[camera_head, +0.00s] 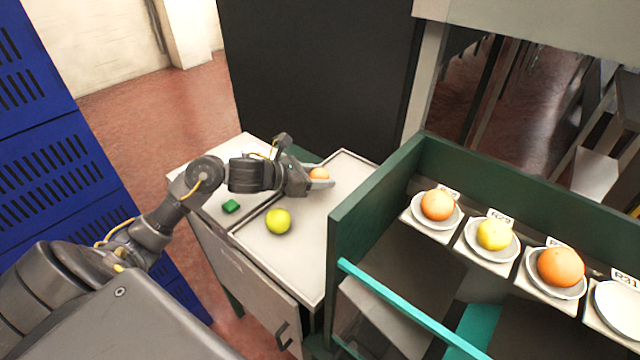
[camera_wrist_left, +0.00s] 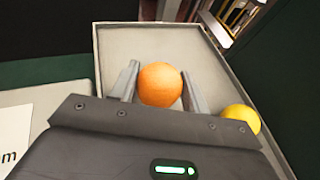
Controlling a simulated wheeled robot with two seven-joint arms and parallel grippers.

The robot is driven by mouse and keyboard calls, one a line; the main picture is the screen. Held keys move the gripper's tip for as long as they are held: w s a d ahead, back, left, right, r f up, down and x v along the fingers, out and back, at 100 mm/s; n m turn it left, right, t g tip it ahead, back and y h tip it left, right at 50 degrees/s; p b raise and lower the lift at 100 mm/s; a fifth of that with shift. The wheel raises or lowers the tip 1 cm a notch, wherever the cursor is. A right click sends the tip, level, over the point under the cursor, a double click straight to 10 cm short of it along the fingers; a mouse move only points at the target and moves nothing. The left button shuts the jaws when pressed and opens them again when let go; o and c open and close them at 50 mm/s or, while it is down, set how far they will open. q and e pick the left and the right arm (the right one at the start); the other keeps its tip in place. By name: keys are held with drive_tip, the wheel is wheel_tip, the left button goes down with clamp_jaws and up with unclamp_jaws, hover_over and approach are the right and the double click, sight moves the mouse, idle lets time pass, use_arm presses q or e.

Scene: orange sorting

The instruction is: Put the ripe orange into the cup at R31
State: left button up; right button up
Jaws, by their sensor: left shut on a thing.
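A ripe orange (camera_head: 319,174) sits in the shallow grey tray (camera_head: 305,268) on the side table. My left gripper (camera_head: 318,179) is shut on it; in the left wrist view the orange (camera_wrist_left: 160,84) lies between the two fingers (camera_wrist_left: 158,88). A yellow-green fruit (camera_head: 278,221) lies nearer in the same tray and also shows in the left wrist view (camera_wrist_left: 241,118). The empty white cup at R31 (camera_head: 620,308) stands at the far right of the green-walled rack, partly cut off by the picture edge. My right gripper is not in view.
The rack's green wall (camera_head: 375,200) stands between tray and cups. Other cups hold an orange (camera_head: 438,205), a yellow fruit (camera_head: 494,235) at R29 and another orange (camera_head: 561,267). A small green block (camera_head: 231,206) lies left of the tray. Blue crates (camera_head: 60,150) stand at left.

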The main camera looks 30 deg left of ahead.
sight(320, 194)
use_arm(q)
drive_tip(key=shift+w+f+p, duration=0.15)
drive_tip(key=shift+f+p, duration=0.3)
drive_tip(key=shift+f, duration=0.3)
drive_tip(key=shift+w+f+p, duration=0.15)
drive_tip(key=shift+f+p, duration=0.25)
drive_tip(key=shift+f, duration=0.6)
drive_tip(key=shift+f, duration=0.1)
drive_tip(key=shift+f, duration=0.1)
drive_tip(key=o, duration=1)
